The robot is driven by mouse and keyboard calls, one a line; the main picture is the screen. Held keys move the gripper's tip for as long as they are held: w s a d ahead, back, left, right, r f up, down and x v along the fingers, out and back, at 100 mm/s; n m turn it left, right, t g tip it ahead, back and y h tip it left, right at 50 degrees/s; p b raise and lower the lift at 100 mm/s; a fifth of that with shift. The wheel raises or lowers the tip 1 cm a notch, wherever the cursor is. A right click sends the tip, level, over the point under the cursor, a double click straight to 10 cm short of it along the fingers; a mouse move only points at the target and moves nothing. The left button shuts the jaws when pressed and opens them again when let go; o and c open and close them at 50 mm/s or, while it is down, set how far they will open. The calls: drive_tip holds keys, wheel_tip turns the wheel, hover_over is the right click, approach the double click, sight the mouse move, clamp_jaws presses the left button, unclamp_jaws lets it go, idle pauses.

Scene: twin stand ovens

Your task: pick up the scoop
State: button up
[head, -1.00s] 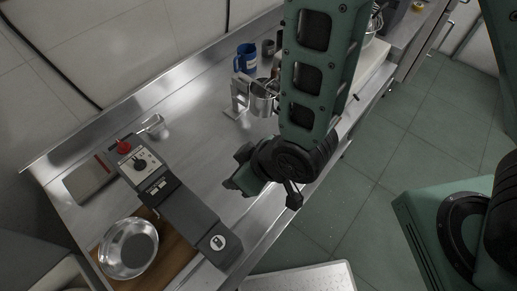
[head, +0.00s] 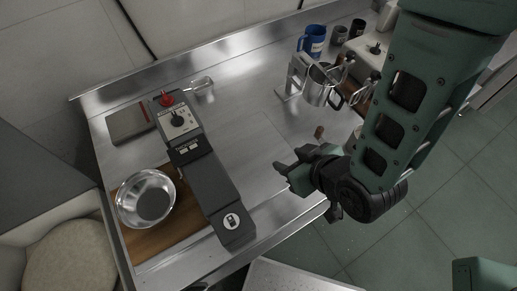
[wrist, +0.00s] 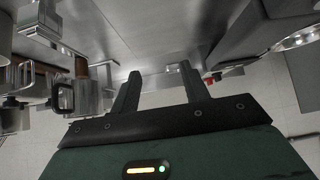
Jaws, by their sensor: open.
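What looks like the scoop, a small shiny metal piece with a short handle (head: 203,86), lies at the back of the steel counter (head: 245,110) in the head view, just right of the red knob. I cannot make it out in the wrist view. My gripper (head: 287,178) is above the front part of the counter, to the right of the dark machine, well apart from the scoop. In the wrist view my gripper (wrist: 160,88) has its two fingers spread with nothing between them.
A dark machine with a red knob (head: 209,190) stands between a metal bowl (head: 146,198) on a wooden board and my gripper. A flat scale (head: 131,123) lies at the back left. A metal pitcher (head: 318,86) and blue mug (head: 312,42) stand right. The middle counter is clear.

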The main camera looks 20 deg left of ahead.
sight(266, 152)
drive_tip(key=p+x, duration=0.2)
drive_tip(key=x, duration=0.7)
drive_tip(key=shift+r+p, duration=0.1)
drive_tip(key=shift+p, duration=0.2)
drive_tip(key=shift+s+p+x, duration=0.2)
drive_tip(key=shift+p+x, duration=1.1)
drive_tip(key=shift+x, duration=1.4)
drive_tip(key=shift+a, duration=0.1)
clamp_jaws()
